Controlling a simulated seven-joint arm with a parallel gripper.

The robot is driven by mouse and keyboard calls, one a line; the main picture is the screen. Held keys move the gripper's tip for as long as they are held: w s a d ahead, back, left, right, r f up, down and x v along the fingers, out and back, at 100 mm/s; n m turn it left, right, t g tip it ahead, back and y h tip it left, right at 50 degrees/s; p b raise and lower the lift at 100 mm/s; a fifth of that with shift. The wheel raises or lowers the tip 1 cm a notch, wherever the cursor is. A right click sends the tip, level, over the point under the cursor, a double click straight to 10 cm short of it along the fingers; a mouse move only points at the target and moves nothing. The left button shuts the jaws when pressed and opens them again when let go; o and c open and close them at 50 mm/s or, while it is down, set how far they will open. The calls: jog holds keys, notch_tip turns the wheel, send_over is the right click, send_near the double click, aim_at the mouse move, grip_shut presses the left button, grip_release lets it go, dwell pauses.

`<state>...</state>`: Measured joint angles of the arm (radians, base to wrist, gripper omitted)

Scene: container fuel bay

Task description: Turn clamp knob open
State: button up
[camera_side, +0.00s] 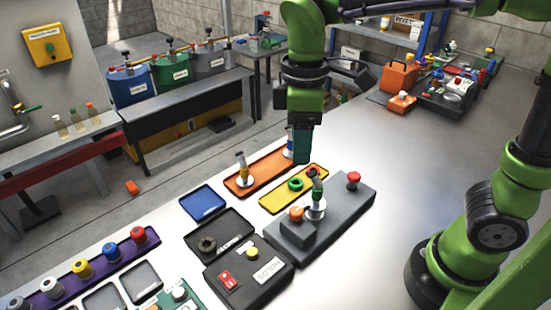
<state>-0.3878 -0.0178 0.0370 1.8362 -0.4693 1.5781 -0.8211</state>
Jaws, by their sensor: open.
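A grey fixture block (345,212) stands on the white table. It carries an orange knob (296,213) on a raised box at its front left and a red knob (353,178) at its far right. Between them a metal piece with a green band (316,196) stands upright on a round base. I cannot tell which knob is the clamp knob or how far it is turned. My gripper (302,158) points down, beyond the fixture in the picture and above the orange and yellow trays. It looks empty; its fingers are small and dark.
An orange tray (247,182) and a yellow tray (275,205) lie behind the fixture. A blue tray (204,202) and a black switch box (236,287) lie left. A purple rack (70,291) holds several coloured knobs.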

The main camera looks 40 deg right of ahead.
aim_at(296, 210)
notch_tip(296, 210, down, 17)
jog(key=shift+r, duration=0.1)
dwell(0.3)
grip_shut()
dwell(0.4)
